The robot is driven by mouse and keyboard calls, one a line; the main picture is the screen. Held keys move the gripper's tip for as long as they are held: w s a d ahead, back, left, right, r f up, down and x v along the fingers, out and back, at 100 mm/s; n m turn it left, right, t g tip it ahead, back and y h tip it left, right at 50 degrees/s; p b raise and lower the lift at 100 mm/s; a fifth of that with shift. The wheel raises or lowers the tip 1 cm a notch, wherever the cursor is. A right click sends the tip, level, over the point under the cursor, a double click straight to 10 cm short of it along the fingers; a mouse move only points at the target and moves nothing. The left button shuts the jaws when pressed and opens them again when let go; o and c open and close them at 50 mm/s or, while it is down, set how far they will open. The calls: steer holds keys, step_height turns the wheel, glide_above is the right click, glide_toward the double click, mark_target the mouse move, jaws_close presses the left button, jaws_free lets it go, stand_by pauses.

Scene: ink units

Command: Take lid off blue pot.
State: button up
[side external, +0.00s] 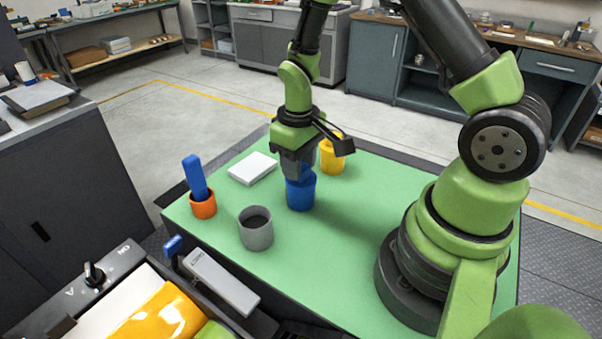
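The blue pot (301,195) stands upright on the green table top, near its middle. My gripper (297,171) points straight down right over the pot, with its fingertips at the top of the pot. A bit of blue shows around the fingertips. I cannot tell whether this is the lid or the pot's rim. The gripper hides most of the pot's top. Whether the fingers are open or closed on something is too small to see.
A yellow pot (331,160) stands close behind on the right. A grey pot (256,234) is at the front left, open at the top. An orange pot (203,207) with a blue upright piece (195,177) is further left. A white flat block (253,168) lies behind.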

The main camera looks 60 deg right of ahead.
steer(key=shift+c, duration=0.3)
step_height(320, 180, up, 9)
steer(key=shift+w, duration=0.1)
steer(key=w+d+f+m, duration=0.3)
steer(key=w+d+m, duration=0.4)
steer(key=m, duration=1.1)
steer(key=w+d+f+m, duration=0.2)
steer(key=w+d+m, duration=0.5)
steer(key=m, duration=1)
steer(key=f, duration=0.3)
steer(key=s+d+f, duration=0.1)
steer(key=f, duration=0.2)
steer(key=s+f, duration=0.1)
steer(key=f, duration=0.3)
steer(key=shift+s+d, duration=0.15)
steer(key=shift+d, duration=0.25)
